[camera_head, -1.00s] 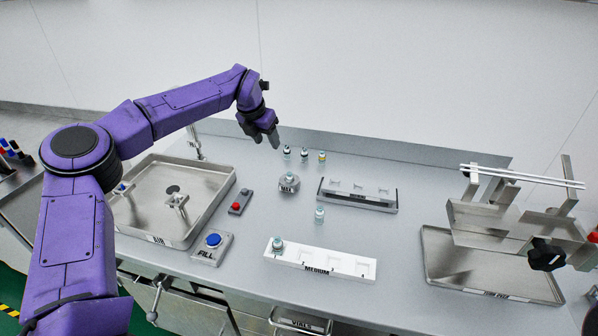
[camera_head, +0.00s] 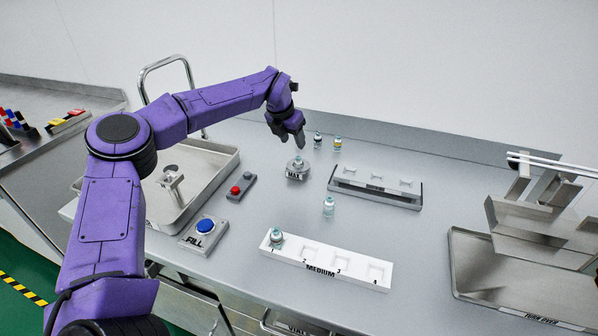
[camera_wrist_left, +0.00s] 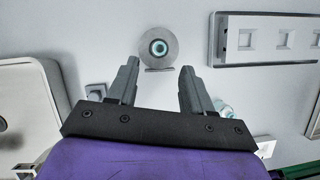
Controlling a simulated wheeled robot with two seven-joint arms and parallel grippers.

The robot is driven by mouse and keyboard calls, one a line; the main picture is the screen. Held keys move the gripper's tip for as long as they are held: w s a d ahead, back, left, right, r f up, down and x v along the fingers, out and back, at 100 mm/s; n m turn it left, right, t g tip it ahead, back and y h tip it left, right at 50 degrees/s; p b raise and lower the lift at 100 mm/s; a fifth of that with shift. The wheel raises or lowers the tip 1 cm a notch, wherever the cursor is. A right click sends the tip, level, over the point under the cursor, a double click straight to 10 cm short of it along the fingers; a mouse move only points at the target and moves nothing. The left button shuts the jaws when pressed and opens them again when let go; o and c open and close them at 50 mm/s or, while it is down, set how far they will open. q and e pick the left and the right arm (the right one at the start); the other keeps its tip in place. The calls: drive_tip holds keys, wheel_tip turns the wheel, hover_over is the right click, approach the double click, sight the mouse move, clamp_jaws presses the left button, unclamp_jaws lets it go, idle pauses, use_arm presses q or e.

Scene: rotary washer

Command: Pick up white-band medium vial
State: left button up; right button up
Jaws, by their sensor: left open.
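A small teal-topped vial (camera_head: 298,160) sits on the round MAX stand (camera_head: 297,173); in the left wrist view this vial (camera_wrist_left: 158,48) is seen from above. A clear vial with a pale top (camera_head: 329,206) stands on the bench, partly hidden by a finger in the left wrist view (camera_wrist_left: 222,107). Another vial (camera_head: 276,236) sits in slot 1 of the white MEDIUM rack (camera_head: 340,273). I cannot tell which carries a white band. My left gripper (camera_head: 293,140) is open and empty, just above the MAX stand; its fingers straddle the line toward that vial (camera_wrist_left: 158,72). My right gripper is not in view.
Dark-banded (camera_head: 317,140) and yellow-banded (camera_head: 337,144) vials stand behind. A grey slotted rack (camera_head: 375,190) is right of the stand. A button box (camera_head: 241,186), FILL button (camera_head: 205,228) and metal tray (camera_head: 222,160) lie left. A metal apparatus (camera_head: 540,230) stands at right.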

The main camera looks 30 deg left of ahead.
sight(298, 158)
use_arm(q)
drive_tip(key=p+x, duration=0.1)
drive_tip(key=x, duration=0.1)
drive_tip(key=p+x, duration=0.1)
drive_tip(key=x, duration=0.2)
drive_tip(key=p+x, duration=0.1)
drive_tip(key=x, duration=0.1)
drive_tip(key=shift+s+f, duration=0.2)
drive_tip(key=shift+f, duration=0.25)
drive_tip(key=shift+w+f, duration=0.15)
drive_tip(key=shift+f, duration=0.2)
clamp_jaws()
